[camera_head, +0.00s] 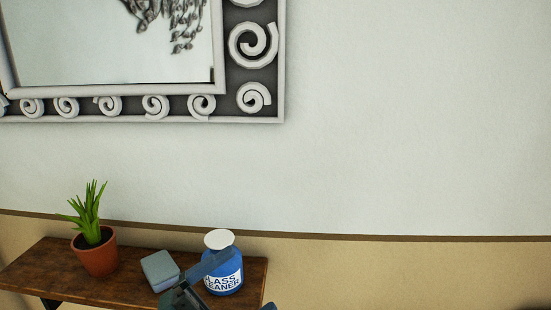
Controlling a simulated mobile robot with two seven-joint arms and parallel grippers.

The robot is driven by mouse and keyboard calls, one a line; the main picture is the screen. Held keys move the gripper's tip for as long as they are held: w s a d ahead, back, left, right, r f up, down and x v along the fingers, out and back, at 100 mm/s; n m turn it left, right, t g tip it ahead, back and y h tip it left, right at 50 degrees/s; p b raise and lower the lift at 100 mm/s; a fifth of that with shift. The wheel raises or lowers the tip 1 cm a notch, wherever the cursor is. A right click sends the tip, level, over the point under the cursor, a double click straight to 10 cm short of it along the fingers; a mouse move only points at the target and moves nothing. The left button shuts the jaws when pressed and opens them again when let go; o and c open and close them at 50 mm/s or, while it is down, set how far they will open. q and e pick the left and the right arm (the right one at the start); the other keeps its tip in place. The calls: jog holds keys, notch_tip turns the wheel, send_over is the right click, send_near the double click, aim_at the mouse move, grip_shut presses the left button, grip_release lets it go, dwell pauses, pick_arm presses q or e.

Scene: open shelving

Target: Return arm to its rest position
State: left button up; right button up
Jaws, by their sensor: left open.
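My left gripper (196,284) is at the bottom of the head view, dark grey, open, in front of the shelf. One finger crosses in front of a blue bottle (228,278) labelled as glass cleaner, with a white round top. I cannot tell whether the finger touches the bottle. The bottle stands upright at the right part of the wooden shelf (132,265). The rest of my left arm is mostly cut off by the lower edge. My right gripper is not in view.
A potted green plant (97,255) stands on the shelf's left part. A grey-blue block (159,270) lies between plant and bottle. A mirror (112,45) in an ornate frame hangs above. The wall to the right is bare.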

pick_arm(q)
jog(key=a+f+n+t+y+p, duration=0.1)
jog(key=a+f+n+t+y, duration=0.2)
jog(key=f+n+y, duration=0.6)
jog(key=a+f+n+t+y, duration=0.3)
jog(key=a+f+n+y, duration=0.15)
jog(key=f+n, duration=0.4)
jog(key=s+a+f+n+g+y, duration=0.1)
jog(key=s+f+n+g+y, duration=0.2)
jog(key=s+f, duration=0.7)
jog(key=f+n+g, duration=0.1)
jog(key=n+g, duration=0.1)
jog(key=n, duration=0.2)
jog(key=shift+s+a+g+y+p, duration=0.2)
jog(key=shift+s+g+y+p, duration=0.1)
jog(key=shift+s+y+p, duration=0.05)
jog(key=shift+r, duration=0.1)
